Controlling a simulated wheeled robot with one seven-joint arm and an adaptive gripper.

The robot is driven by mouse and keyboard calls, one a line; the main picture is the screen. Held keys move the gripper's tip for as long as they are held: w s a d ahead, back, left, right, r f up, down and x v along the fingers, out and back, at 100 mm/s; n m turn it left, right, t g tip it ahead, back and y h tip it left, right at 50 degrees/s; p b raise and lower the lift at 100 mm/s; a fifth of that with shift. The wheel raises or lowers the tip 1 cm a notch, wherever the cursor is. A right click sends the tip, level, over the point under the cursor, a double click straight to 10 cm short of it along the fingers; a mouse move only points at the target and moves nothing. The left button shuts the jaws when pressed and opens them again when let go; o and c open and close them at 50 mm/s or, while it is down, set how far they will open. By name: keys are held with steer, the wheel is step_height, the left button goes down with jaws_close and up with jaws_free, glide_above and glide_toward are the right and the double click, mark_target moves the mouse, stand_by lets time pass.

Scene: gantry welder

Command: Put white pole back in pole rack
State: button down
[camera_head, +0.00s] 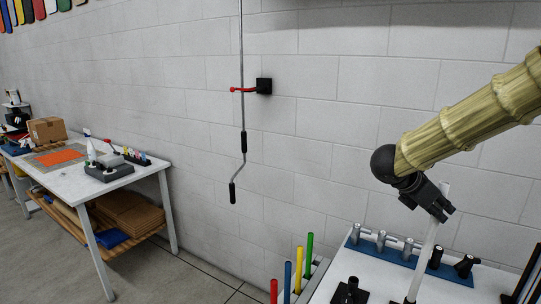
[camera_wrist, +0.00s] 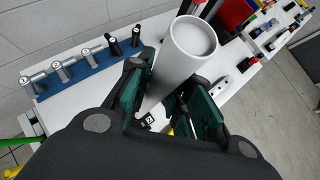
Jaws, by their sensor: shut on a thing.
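My gripper (camera_head: 440,206) is shut on the white pole (camera_head: 427,258) near its upper end, over the white table at the right in the head view. The pole is nearly upright with a slight tilt, and its lower end runs out of the picture. In the wrist view the white pole (camera_wrist: 188,55) shows its round end towards the camera, between the dark green pads of my gripper (camera_wrist: 168,105). The pole rack (camera_head: 317,272) is grey and stands at the bottom middle, left of the pole. Red, blue, yellow and green poles stand upright in it; its base is cut off.
A blue holder (camera_head: 372,252) with several metal and black tools lies on the white table (camera_head: 385,286) behind the pole. A black fixture (camera_head: 349,291) stands between rack and pole. A hanging crank rod (camera_head: 243,110) is on the wall. Another workbench (camera_head: 75,185) stands at the left.

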steer(key=shift+r+p, duration=0.4)
steer(key=shift+r, duration=0.95)
